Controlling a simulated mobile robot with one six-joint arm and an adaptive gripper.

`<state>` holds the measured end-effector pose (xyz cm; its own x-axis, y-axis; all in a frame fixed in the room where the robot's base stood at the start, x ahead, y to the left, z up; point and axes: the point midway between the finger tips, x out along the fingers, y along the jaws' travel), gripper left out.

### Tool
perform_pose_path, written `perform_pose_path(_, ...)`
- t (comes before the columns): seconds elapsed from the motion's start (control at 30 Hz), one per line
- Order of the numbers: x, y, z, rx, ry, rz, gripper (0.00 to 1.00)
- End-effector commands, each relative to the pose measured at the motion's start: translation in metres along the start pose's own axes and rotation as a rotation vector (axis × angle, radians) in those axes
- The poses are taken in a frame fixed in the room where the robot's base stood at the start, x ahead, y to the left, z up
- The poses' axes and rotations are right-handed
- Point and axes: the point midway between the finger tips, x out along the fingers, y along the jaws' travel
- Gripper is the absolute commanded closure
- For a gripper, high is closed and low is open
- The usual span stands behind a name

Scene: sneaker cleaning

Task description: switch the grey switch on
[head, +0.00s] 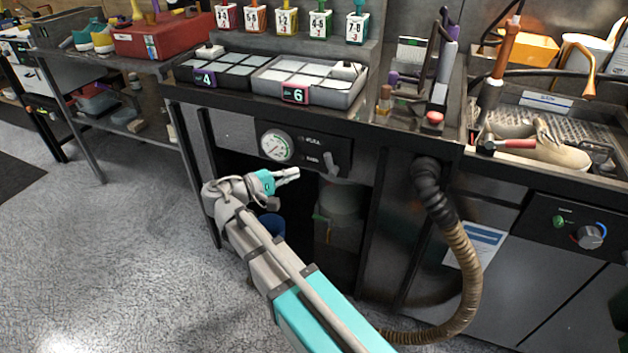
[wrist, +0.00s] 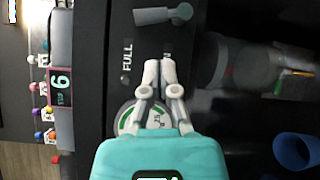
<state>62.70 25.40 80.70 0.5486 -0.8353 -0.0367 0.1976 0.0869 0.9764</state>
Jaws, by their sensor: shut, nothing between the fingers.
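The grey switch (head: 332,165) is a small lever at the right end of the black gauge panel (head: 312,150) under the counter. In the wrist view, the switch (wrist: 162,15) shows at the top, with a rounded end and a narrower handle. My gripper (head: 288,175) is in front of the panel, left of the switch and apart from it. In the wrist view, my gripper (wrist: 160,66) has its fingertips together and empty, between the gauge and the switch. The fingers partly cover the gauge (wrist: 128,118) and one printed label.
A round gauge (head: 277,145) sits at the panel's left. A ribbed hose (head: 461,250) hangs to the right. Below the panel is an open bay with a blue bin (head: 271,224). Two trays (head: 310,84) stand on the counter above. The floor at left is clear.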

Motion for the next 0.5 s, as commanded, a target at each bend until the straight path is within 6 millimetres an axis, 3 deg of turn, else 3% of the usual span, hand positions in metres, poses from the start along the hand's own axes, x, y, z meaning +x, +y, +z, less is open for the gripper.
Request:
perform_pose_path(0.03, -0.011, -0.013, -0.009, 0.000, 0.007, 0.032, 1.00)
perform_pose_path(0.2, -0.038, -0.019, -0.019, 0.001, 0.021, 0.123, 1.00)
perform_pose_path(0.5, -0.057, -0.019, -0.024, 0.005, 0.029, 0.187, 1.00)
